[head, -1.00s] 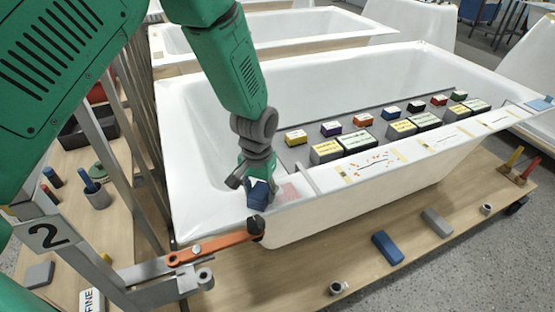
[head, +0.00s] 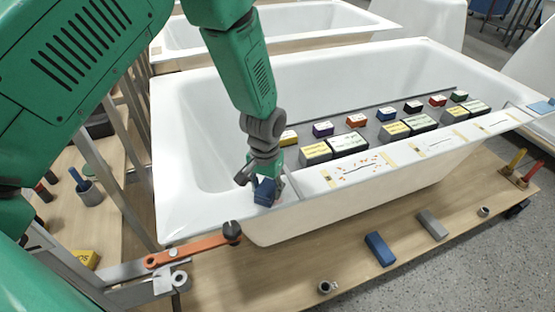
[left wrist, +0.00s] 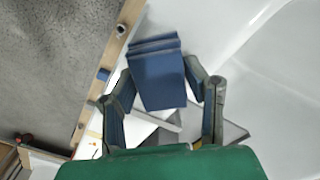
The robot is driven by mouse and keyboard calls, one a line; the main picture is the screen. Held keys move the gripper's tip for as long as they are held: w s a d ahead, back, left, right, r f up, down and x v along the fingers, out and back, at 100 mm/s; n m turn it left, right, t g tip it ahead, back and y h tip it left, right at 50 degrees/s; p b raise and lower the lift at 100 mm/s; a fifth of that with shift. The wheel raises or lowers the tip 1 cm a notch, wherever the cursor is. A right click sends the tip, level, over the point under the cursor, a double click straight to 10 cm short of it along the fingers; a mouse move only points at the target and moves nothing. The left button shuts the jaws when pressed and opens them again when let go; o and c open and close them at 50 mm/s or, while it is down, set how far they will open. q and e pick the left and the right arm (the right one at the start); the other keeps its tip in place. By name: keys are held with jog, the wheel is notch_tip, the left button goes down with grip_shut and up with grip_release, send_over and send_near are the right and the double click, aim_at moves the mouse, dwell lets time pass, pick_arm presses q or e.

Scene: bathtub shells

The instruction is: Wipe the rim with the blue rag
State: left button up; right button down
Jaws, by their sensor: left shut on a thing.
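My left gripper (head: 265,183) is shut on the folded blue rag (head: 264,193) at the near rim (head: 205,218) of the white bathtub shell. In the left wrist view the rag (left wrist: 160,78) sits between the two fingers (left wrist: 160,95). I cannot tell whether the rag touches the rim. To its right, the rim carries a panel with orange marks (head: 358,168), then panels with dark lines (head: 440,143). The rim directly under the rag is hidden. My right gripper is not in view.
Several coloured blocks and labelled boxes (head: 350,143) stand on a grey strip inside the tub. An orange-handled clamp (head: 195,248) is at the near left corner. A blue block (head: 380,249) and a grey block (head: 432,224) lie on the wooden base. A light blue item (head: 542,106) is at the right rim end.

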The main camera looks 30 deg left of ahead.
pick_arm(q)
jog(key=r+p, duration=0.3)
jog(key=r, duration=0.1)
jog(key=shift+d, duration=0.3)
jog(key=shift+a+r+p, duration=0.1)
jog(key=shift+r+p, duration=0.2)
jog(key=shift+r, duration=0.1)
jog(key=shift+w+a+r+p, duration=0.1)
jog(key=shift+r+p, duration=0.4)
jog(key=shift+w+a+r+p, duration=0.1)
jog(key=shift+r+p, duration=0.35)
jog(key=shift+p, duration=0.05)
jog(key=shift+s+d+r+p, duration=0.1)
jog(key=shift+r+p, duration=0.4)
jog(key=shift+r, duration=0.25)
jog(key=shift+d, duration=0.2)
jog(key=shift+a, duration=0.15)
